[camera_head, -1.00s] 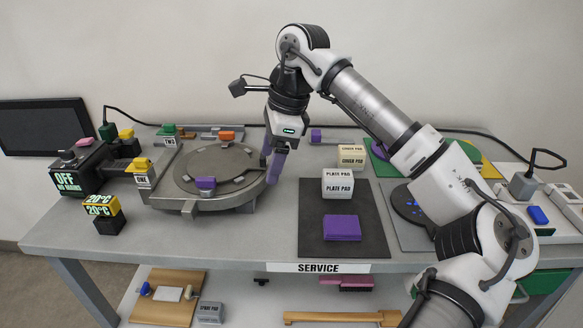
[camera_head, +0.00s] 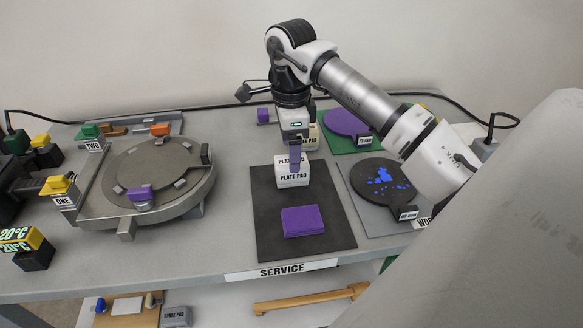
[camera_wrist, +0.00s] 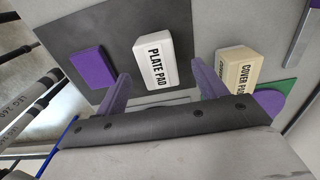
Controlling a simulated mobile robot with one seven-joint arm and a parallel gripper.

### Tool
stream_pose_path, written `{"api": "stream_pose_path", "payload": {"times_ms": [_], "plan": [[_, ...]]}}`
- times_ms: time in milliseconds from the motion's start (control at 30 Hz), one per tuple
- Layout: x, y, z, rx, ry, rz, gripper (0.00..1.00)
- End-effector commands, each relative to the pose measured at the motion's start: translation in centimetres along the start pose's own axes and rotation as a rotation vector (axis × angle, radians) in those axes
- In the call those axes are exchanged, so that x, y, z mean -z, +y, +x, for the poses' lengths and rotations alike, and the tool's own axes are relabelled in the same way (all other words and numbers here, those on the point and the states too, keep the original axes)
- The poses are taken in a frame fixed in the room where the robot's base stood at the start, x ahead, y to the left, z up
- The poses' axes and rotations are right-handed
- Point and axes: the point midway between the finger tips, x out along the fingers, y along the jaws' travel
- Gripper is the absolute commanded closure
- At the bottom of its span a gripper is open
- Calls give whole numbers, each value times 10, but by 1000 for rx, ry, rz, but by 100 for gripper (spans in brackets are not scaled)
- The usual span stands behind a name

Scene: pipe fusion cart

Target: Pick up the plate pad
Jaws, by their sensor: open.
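A white block lettered PLATE PAD (camera_head: 293,182) stands at the back of a dark mat (camera_head: 330,248) on the cart top. It also shows in the wrist view (camera_wrist: 156,62), lying between the directions of my two fingers. My gripper (camera_head: 296,165) is open, with purple fingers, pointing down above or just behind the white block; the exact gap cannot be told. In the wrist view the fingers of my gripper (camera_wrist: 161,70) stand apart with nothing between them. A flat purple block (camera_head: 302,221) lies on the front of the mat, also seen in the wrist view (camera_wrist: 88,61).
A cream COVER PAD block (camera_wrist: 241,68) stands close to one finger. A round metal plate fixture (camera_head: 155,170) is at left. A dark disc with blue bits (camera_head: 383,185) and a purple disc on green (camera_head: 347,121) are at right. The mat's front is partly clear.

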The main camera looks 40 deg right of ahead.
Motion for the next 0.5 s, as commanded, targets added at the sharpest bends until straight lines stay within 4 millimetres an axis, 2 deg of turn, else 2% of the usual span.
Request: {"api": "stream_pose_path", "payload": {"times_ms": [167, 500], "plan": [[0, 1, 11, -2, -1, -1, 29], [1, 4, 55, -1, -2, -1, 29]]}}
